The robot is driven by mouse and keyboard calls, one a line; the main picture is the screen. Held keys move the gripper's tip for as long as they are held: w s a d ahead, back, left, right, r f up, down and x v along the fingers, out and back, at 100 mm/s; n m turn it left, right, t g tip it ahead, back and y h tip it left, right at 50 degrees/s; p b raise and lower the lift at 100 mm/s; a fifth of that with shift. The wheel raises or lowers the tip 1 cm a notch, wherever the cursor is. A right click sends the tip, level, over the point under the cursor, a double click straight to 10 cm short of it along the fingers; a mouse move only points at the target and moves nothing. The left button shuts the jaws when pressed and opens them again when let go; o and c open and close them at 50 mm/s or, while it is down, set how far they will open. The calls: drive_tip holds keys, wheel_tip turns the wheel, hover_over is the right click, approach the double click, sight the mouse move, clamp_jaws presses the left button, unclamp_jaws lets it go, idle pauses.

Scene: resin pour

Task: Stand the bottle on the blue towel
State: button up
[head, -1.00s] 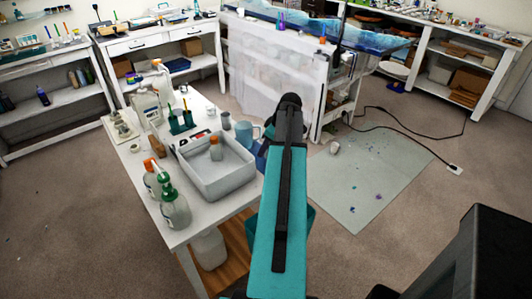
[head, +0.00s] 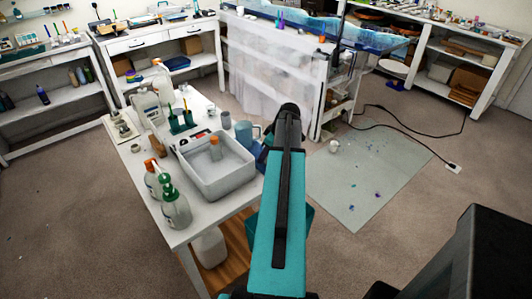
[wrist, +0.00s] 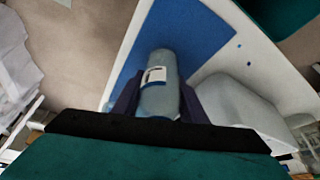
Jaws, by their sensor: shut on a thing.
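In the wrist view, a grey-blue bottle (wrist: 159,98) with a white label sits between the two dark purple fingers of my gripper (wrist: 157,90). The gripper is shut on it. The blue towel (wrist: 205,35) lies flat on the white table beyond the bottle, and the bottle's far end overlaps it in the picture. I cannot tell whether the bottle touches the towel.
A pale grey rounded thing (wrist: 232,103) stands close right of the bottle.

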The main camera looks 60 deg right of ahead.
drive_tip(key=shift+f, duration=0.15)
drive_tip(key=o, duration=1.3)
drive_tip(key=shift+o, duration=0.2)
drive_tip(key=shift+r, duration=0.2)
drive_tip(key=b+v, duration=0.2)
drive_tip(key=v, duration=1)
drive_tip(key=shift+w, duration=0.1)
